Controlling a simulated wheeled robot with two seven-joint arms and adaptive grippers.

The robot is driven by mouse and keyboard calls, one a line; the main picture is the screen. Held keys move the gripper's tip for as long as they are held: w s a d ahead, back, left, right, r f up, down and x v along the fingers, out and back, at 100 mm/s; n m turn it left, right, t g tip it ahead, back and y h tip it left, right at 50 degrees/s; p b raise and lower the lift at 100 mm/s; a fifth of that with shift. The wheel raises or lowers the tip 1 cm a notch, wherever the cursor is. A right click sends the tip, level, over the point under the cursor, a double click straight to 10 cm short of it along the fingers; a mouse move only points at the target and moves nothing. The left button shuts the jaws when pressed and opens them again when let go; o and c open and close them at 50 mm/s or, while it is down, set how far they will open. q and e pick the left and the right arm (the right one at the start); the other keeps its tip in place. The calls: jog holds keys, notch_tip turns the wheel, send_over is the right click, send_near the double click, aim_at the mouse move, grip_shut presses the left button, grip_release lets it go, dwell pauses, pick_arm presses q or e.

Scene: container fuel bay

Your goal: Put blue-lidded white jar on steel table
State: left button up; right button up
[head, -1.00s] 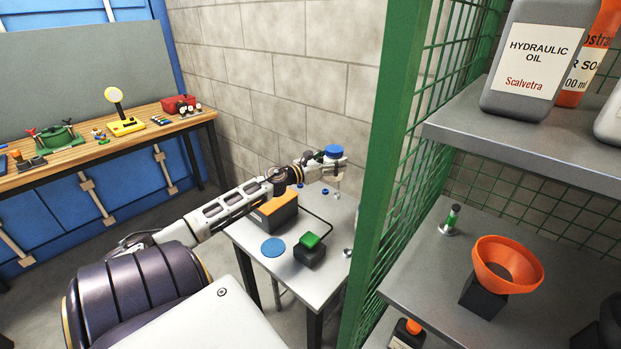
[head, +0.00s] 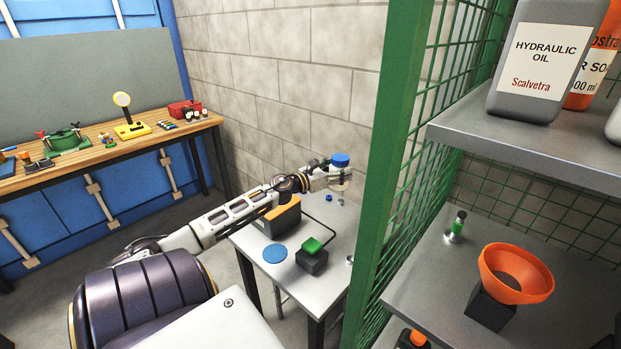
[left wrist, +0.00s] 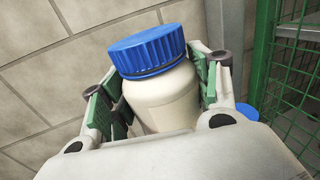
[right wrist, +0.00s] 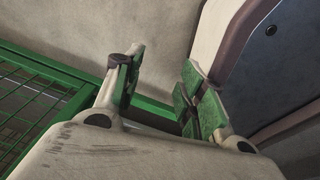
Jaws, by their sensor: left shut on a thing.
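The blue-lidded white jar (left wrist: 160,85) is held between the green-padded fingers of my left gripper (left wrist: 160,100), lid up and slightly tilted in the left wrist view. In the head view the jar's blue lid (head: 340,159) shows at the end of my left arm, above the back of the steel table (head: 288,283). A gap appears between jar and tabletop, though its height is hard to judge. My right gripper (right wrist: 160,95) shows in the right wrist view with fingers apart and nothing between them.
On the steel table are an orange-topped dark box (head: 277,218), a blue disc (head: 275,253) and a black block with a green top (head: 312,256). A green mesh partition (head: 385,200) stands right of the table. Grey shelves (head: 440,280) hold an orange funnel (head: 515,275).

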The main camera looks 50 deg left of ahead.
aim_at(338, 188)
pick_arm(q)
notch_tip(338, 188, down, 4)
jog(key=b, duration=0.4)
notch_tip(338, 188, down, 4)
jog(key=b, duration=0.3)
jog(key=shift+r+b, duration=0.1)
jog(key=shift+b, duration=0.3)
jog(key=shift+f+b, duration=0.35)
pick_arm(e)
jog(key=w+a+r, duration=0.3)
jog(key=w+a, duration=0.2)
jog(key=w, duration=0.2)
jog(key=w+a+r+y, duration=0.1)
jog(key=w+a+r, duration=0.3)
jog(key=w, duration=0.4)
jog(key=shift+a+t, duration=0.35)
jog(key=shift+t, duration=0.05)
pick_arm(q)
jog(key=shift+f+b, duration=0.8)
jog(key=shift+f, duration=2.1)
pick_arm(e)
jog(key=shift+w+a+r, duration=0.25)
jog(key=shift+a+r, duration=0.05)
jog(key=shift+r, duration=0.5)
jog(key=shift+w+a+r, duration=0.2)
jog(key=shift+a+r, duration=0.1)
jog(key=shift+r, duration=0.5)
jog(key=shift+w+a+r, duration=0.25)
jog(key=shift+a+r, duration=0.05)
jog(key=shift+r, duration=0.5)
